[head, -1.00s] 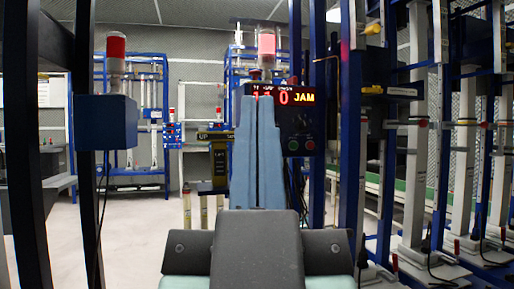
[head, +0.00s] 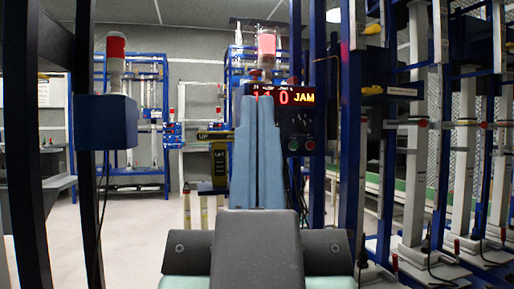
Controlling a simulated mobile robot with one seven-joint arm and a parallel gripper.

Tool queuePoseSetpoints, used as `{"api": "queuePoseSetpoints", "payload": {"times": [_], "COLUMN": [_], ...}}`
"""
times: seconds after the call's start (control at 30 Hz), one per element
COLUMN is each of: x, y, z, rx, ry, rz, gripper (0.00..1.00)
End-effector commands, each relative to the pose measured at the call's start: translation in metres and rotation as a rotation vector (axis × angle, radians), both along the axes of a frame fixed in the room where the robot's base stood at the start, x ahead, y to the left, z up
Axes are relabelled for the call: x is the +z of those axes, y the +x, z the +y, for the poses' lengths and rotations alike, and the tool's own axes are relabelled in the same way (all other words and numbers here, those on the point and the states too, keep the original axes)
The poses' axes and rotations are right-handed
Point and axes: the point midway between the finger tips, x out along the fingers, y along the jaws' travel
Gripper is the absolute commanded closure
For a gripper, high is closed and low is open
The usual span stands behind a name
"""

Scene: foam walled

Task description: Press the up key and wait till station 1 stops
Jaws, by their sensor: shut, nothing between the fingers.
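My gripper (head: 264,100) is shut and empty, its two blue fingers standing upright side by side in the middle of the view. A green button and a red button (head: 309,145) sit low on the box. A yellow-marked plate with "UP" (head: 213,135) is left of the fingers. I cannot tell whether the fingertips touch anything. No station number is readable.
A red and white lamp (head: 267,46) stands above the box. A blue box with a red lamp (head: 107,122) is on a dark post at left. Blue frames and grey columns (head: 415,180) crowd the right. Pale floor (head: 130,225) is open at left.

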Motion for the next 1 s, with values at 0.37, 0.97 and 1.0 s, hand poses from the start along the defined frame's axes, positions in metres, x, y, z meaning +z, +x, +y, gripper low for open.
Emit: {"api": "queuePoseSetpoints", "payload": {"times": [0.37,0.97,1.0], "x": [0.027,0.139,0.138], "y": [0.000,0.000,0.000], "z": [0.000,0.000,0.000], "rx": [0.000,0.000,0.000], "ry": [0.000,0.000,0.000], "rz": [0.000,0.000,0.000], "gripper": [1.00,1.00,1.00]}}
